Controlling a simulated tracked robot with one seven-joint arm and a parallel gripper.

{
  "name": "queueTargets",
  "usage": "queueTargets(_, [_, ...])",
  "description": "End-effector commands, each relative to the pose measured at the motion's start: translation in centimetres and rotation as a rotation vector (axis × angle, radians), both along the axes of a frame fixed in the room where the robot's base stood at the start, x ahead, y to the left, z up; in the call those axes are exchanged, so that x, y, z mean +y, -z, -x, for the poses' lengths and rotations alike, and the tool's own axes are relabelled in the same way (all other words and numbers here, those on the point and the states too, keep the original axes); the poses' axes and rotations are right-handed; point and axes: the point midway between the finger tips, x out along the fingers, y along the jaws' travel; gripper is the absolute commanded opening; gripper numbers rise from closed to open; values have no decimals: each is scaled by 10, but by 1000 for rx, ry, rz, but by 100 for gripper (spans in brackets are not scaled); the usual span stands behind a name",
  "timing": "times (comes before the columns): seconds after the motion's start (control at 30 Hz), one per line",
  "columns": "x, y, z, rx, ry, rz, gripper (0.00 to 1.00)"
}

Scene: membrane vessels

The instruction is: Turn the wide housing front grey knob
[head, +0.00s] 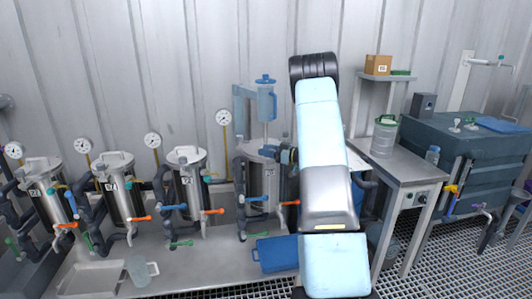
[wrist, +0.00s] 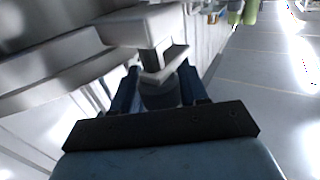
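My gripper (wrist: 160,82) reaches, in the head view, the top of the wide steel vessel (head: 263,178) at the right end of the row. My arm hides part of that vessel. In the wrist view a dark grey round part (wrist: 158,95), perhaps the grey knob, sits between my two blue fingers under a pale metal block. The fingers stand apart, one on each side of it. Whether they press on it or only surround it I cannot tell. In the head view the knob itself is hidden or too small to make out.
Several narrower steel vessels (head: 120,190) with gauges and coloured valve handles stand to the left. A blue tray (head: 276,254) lies below. A steel table (head: 408,165) stands to the right.

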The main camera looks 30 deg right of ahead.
Motion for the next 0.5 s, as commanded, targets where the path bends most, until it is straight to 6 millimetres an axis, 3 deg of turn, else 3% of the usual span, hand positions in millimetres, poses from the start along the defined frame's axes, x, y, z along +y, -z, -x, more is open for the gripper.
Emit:
queueTargets(0.2, [0,0,0,0,0,0,61])
queueTargets(0.5, [-2,1,3,1,0,0,61])
